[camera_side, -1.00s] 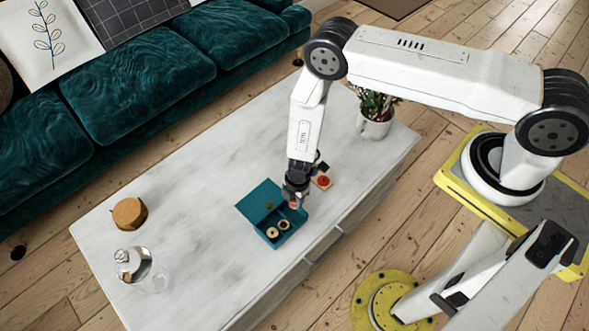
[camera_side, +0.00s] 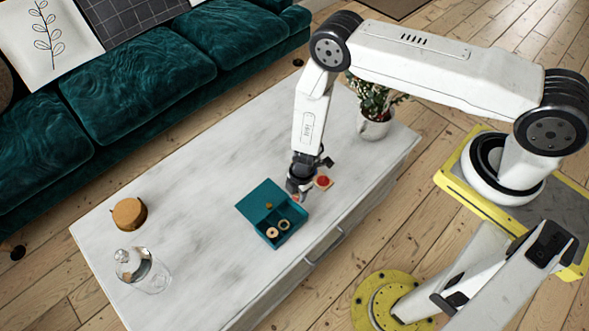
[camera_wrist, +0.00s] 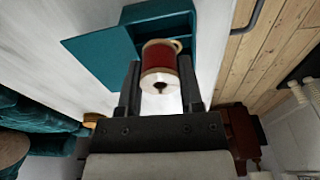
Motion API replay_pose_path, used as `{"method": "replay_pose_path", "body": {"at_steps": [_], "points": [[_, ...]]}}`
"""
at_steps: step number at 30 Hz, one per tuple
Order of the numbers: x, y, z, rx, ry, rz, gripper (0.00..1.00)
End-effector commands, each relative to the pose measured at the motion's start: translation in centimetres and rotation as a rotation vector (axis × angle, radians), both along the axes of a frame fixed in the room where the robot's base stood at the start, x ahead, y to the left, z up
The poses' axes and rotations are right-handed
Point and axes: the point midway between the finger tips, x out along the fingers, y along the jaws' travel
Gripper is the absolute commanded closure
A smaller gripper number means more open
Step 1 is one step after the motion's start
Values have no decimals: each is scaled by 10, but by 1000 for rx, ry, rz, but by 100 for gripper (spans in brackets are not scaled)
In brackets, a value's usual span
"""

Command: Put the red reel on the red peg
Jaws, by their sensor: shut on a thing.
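My gripper (camera_wrist: 160,82) is shut on the red reel (camera_wrist: 158,57), a spool with red winding and pale wooden ends. In the side view my gripper (camera_side: 297,194) is beside the upper right corner of the teal box (camera_side: 290,236), and the reel is mostly hidden by the fingers. The wrist view does not clearly show the peg.
The teal box has an open lid (camera_side: 262,199) and pale reels (camera_side: 272,232) inside. A potted plant (camera_side: 374,125) stands at the table's upper right. A cork-coloured pot (camera_side: 129,213) and a glass jar (camera_side: 141,268) are at the left. The middle of the white table (camera_side: 190,215) is clear.

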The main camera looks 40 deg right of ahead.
Motion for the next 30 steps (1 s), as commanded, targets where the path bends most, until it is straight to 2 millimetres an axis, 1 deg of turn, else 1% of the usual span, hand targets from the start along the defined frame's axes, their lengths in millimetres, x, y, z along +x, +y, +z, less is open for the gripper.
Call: {"method": "replay_pose_path", "body": {"at_steps": [1,5,6,12,15,18,21,24,30], "points": [[3,-10,0,0,0,-31,100],[10,-36,-1,0,0,-115,100],[11,-45,-1,0,0,-145,100],[18,-92,-3,-1,0,-295,100],[18,-112,-3,-1,0,-359,100],[18,-127,-4,-1,0,-406,100],[18,-137,-4,-1,0,-438,100],[17,-142,-5,-1,1,-454,100],[17,-143,-5,-1,0,-457,100]]}}
